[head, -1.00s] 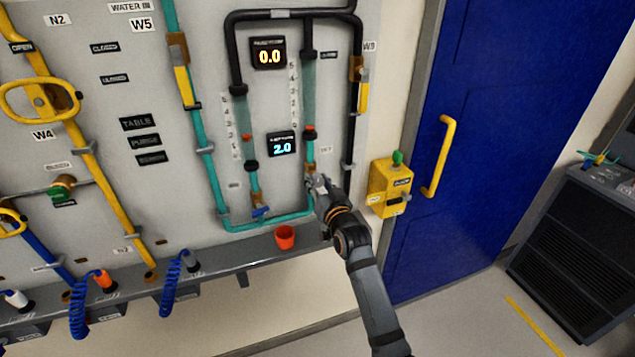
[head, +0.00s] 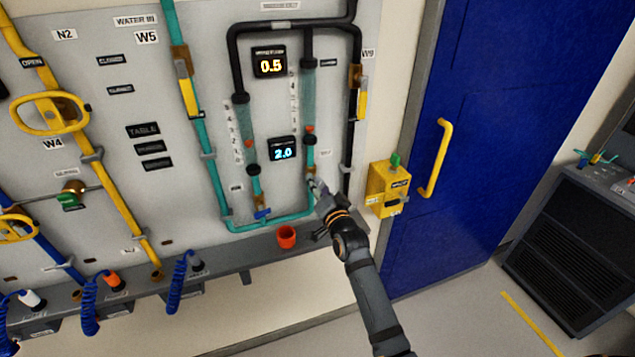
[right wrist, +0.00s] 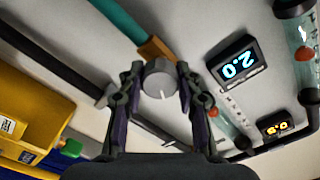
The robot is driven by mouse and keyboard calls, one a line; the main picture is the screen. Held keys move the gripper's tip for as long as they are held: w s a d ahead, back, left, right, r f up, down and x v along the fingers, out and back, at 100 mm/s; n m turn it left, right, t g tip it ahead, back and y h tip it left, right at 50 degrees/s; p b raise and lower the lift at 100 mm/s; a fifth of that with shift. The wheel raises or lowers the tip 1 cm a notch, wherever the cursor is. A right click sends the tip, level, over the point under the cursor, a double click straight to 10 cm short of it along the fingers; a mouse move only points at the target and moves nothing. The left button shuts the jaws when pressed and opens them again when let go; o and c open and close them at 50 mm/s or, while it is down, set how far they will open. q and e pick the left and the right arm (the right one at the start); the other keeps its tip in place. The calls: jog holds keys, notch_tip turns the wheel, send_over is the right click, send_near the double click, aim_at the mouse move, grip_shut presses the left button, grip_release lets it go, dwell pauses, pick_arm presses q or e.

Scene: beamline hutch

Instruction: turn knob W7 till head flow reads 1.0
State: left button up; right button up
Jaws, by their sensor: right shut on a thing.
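My right gripper (head: 318,189) reaches up to the lower end of the right-hand flow tube on the panel. In the right wrist view its two fingers (right wrist: 160,88) are shut on a round grey knob (right wrist: 158,77) with a white pointer line. Its label is not visible, and in the head view the gripper mostly hides it. The upper display (head: 270,62) reads 0.5 in orange. The lower display (head: 283,148) reads 2.0 in cyan, and it also shows in the right wrist view (right wrist: 237,64). The display captions are too small to read. My left gripper is not in view.
A blue-handled valve (head: 262,213) sits under the left flow tube. A yellow box with a green button (head: 388,187) is right of my arm, beside the blue door (head: 480,120). Yellow and teal pipes run on the left.

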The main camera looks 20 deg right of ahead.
dwell(0.3)
jog(key=o, duration=1.2)
jog(key=shift+c, duration=0.2)
jog(key=shift+s, duration=0.15)
jog(key=s, duration=1.1)
jog(key=shift+s+d, duration=0.25)
jog(key=shift+s, duration=0.1)
